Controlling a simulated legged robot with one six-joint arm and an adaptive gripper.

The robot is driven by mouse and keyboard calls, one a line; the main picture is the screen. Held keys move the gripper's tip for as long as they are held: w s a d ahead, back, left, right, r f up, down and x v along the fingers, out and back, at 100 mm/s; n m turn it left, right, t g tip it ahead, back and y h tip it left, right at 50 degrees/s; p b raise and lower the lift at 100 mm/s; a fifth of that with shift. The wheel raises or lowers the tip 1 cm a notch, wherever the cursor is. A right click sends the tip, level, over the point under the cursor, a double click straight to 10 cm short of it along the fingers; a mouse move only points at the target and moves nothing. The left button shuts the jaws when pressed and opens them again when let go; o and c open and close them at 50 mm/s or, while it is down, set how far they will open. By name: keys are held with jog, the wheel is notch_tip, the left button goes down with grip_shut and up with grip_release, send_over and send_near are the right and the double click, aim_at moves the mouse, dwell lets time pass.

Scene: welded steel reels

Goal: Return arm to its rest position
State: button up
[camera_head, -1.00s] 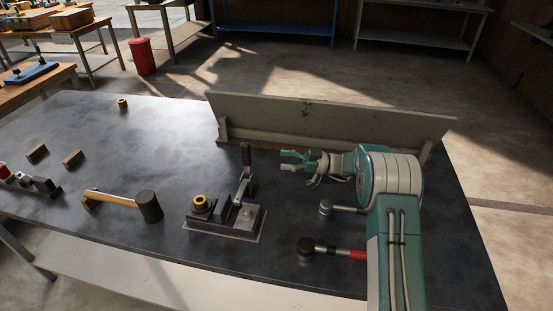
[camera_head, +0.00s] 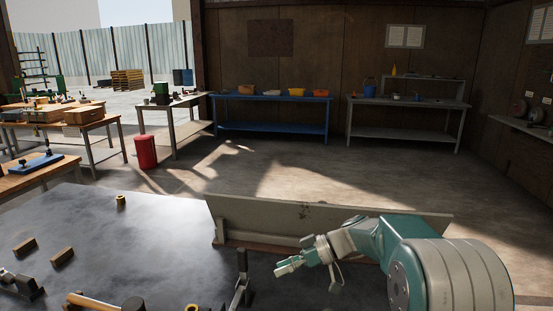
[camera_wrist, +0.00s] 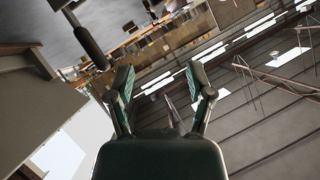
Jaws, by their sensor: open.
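My gripper (camera_head: 287,268) is open and empty, above the dark workbench (camera_head: 130,240) in the head view. It points left, in front of the upright grey panel (camera_head: 330,220) and to the right of the clamp's upright handle (camera_head: 241,272). In the wrist view my gripper (camera_wrist: 160,85) shows two spread fingers with nothing between them. That view looks out tilted across the workshop, with a dark handle-like part (camera_wrist: 88,45) at the upper left.
On the bench are a mallet (camera_head: 132,303), two small wooden blocks (camera_head: 62,256) and a small brass-coloured ring (camera_head: 120,200). A red bin (camera_head: 146,152) and a blue table (camera_head: 270,112) stand beyond. Open floor lies behind the panel.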

jog(key=s+d+r+m+t+h, duration=0.1)
jog(key=s+d+m+h, duration=0.3)
jog(key=s, duration=0.5)
jog(key=s+d+r+m+t+h, duration=0.1)
jog(key=s+d+m+t+h, duration=0.2)
jog(key=s, duration=0.6)
jog(key=s+d+r+m+t+h, duration=0.2)
jog(key=s+d+m+h, duration=0.4)
jog(key=s, duration=0.3)
jog(key=shift+s+d+t, duration=0.3)
jog(key=shift+d+t, duration=0.15)
jog(key=shift+t, duration=0.15)
